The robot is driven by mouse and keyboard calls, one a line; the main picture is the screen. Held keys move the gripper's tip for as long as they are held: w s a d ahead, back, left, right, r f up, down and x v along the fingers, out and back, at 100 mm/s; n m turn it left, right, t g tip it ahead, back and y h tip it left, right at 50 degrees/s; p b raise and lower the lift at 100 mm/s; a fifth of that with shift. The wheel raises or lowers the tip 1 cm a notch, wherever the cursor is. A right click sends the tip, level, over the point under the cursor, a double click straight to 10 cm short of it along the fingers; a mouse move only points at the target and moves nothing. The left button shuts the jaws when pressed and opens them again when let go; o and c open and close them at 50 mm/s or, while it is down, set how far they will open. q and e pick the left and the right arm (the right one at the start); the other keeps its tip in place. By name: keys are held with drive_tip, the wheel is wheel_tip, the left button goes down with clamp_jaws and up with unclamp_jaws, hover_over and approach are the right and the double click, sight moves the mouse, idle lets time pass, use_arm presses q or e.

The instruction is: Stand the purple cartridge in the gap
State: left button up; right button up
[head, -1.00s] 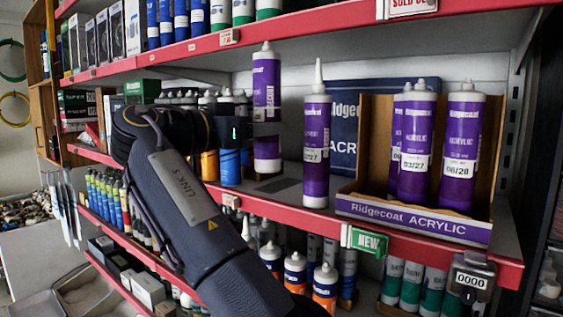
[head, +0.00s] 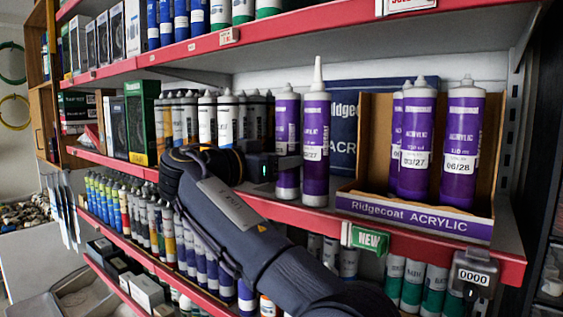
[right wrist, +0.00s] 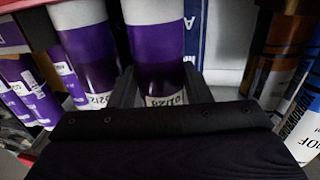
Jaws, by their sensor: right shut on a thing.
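A purple cartridge (head: 287,125) is upright between the fingers of my right gripper (head: 286,164), which is shut on it. In the right wrist view this cartridge (right wrist: 155,60) sits between the two dark fingers. Its base is at the middle shelf; I cannot tell whether it touches. Another purple cartridge with a long nozzle (head: 316,140), marked 03/27, stands close on its right; any space between them is very narrow. An open display box (head: 415,218) at the right holds several purple cartridges, with bare room at its left side. My left gripper is not in view.
A dark blue Ridgecoat panel (head: 345,110) stands behind the nozzled cartridge. Rows of white-and-dark cartridges (head: 226,122) stand to the left behind my arm. The upper shelf (head: 300,28) hangs above. A green NEW tag (head: 368,239) sticks out from the red shelf edge.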

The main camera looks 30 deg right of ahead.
drive_tip(key=shift+f, duration=0.15)
drive_tip(key=o, duration=1)
drive_tip(key=shift+o, duration=0.2)
drive_tip(key=shift+r, duration=0.3)
drive_tip(key=s+a+b, duration=0.1)
drive_tip(key=s+a, duration=0.1)
drive_tip(key=a, duration=0.9)
drive_tip(key=shift+s+a+f+b, duration=0.2)
drive_tip(key=shift+a+b, duration=0.1)
drive_tip(key=shift+a, duration=0.1)
